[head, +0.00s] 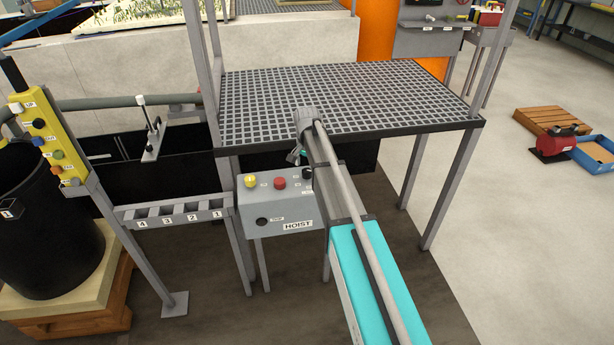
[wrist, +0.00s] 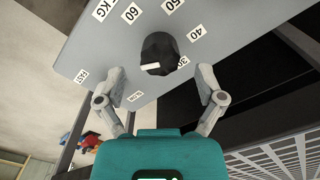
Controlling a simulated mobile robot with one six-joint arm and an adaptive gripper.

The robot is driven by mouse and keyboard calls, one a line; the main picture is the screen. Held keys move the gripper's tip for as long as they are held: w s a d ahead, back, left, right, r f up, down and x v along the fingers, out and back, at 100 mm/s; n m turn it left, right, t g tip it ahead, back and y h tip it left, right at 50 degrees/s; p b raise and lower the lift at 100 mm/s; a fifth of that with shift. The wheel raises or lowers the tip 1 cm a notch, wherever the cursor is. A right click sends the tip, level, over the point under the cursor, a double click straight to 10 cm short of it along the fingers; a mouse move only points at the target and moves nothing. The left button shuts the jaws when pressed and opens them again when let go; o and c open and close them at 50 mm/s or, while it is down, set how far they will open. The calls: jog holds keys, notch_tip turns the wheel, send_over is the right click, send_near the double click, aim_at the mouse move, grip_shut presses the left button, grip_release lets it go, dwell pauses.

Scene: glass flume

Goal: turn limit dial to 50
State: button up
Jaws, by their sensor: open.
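The limit dial is a black knob (wrist: 158,53) on the grey panel in the wrist view, ringed by white labels 30, 40, 50, 60 and KG. A white mark (wrist: 150,66) shows on its lower-left side, away from the 50 label (wrist: 171,4). Which value it reads I cannot tell. My gripper (wrist: 161,75) is open, with one finger on each side below the knob, apart from it. In the head view the dial (head: 308,173) is a small dark knob at the right of the HOIST box (head: 262,212); my arm covers much of my gripper.
The HOIST box also carries a yellow button (head: 250,181) and a red button (head: 279,175). A grated platform (head: 350,95) with a dark edge lies just above and behind it. Grey posts stand on both sides. A numbered rack (head: 178,212) is at left.

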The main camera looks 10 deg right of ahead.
jog(key=shift+f+b, duration=0.95)
jog(key=shift+f, duration=0.3)
jog(key=shift+c, duration=0.2)
jog(key=c, duration=1.1)
